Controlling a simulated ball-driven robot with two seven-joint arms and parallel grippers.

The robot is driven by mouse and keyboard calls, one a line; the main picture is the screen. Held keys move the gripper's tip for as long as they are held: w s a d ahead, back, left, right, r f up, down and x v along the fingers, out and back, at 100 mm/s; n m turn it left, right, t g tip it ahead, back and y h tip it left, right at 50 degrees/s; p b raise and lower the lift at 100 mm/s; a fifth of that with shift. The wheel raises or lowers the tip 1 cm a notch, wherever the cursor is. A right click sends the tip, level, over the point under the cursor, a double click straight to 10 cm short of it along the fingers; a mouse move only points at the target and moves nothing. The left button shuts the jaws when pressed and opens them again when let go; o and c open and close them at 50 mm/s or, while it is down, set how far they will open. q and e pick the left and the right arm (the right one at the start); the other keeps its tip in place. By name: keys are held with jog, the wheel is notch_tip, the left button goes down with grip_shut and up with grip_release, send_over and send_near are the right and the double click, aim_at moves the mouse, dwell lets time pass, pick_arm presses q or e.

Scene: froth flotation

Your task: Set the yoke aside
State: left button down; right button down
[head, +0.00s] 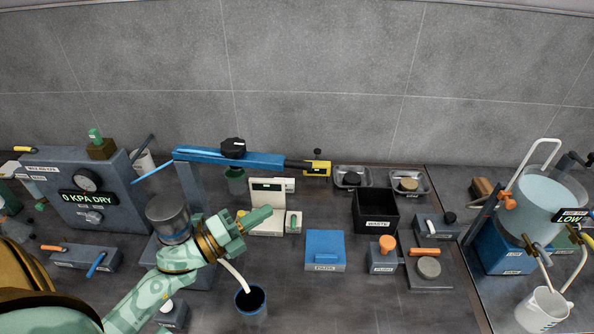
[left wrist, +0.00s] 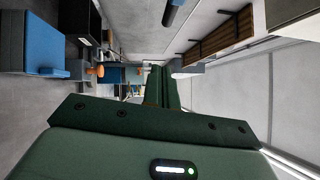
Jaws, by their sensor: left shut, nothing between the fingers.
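A long blue bar (head: 215,156) with a black knob (head: 233,147) on top spans the back of the bench. It may be the yoke, but no label shows. It rests over a grey-blue post (head: 189,188), and its dark right end meets a yellow block (head: 318,168). My left gripper (head: 258,217) is shut and empty, in front of the bar and apart from it, over the bench beside a metal cylinder (head: 168,215). Its green fingers fill the middle of the left wrist view (left wrist: 163,88). My right gripper is not in view.
A grey gauge box (head: 90,200) stands at the left. A blue cup (head: 251,305) with a white tube is below my left gripper. A blue box (head: 325,250), a black waste bin (head: 376,212) and metal trays stand to the right. Some dark bench in front is clear.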

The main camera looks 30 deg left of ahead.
aim_at(302, 166)
pick_arm(q)
jog(key=w+a+p+x, duration=0.1)
jog(key=a+p+x, duration=0.1)
jog(key=x, duration=1)
jog(key=shift+r+p, duration=0.3)
jog(key=shift+p, duration=0.05)
jog(key=w+y, duration=0.1)
jog(key=w, duration=0.1)
jog(key=w+a+n+t+y+b, duration=0.1)
jog(key=w, duration=0.1)
jog(key=shift+a+n, duration=0.15)
jog(key=shift+n, duration=0.15)
jog(key=shift+r+y, duration=0.2)
jog(key=shift+y, duration=0.1)
jog(key=shift+s, duration=0.1)
jog(key=shift+a+r, duration=0.1)
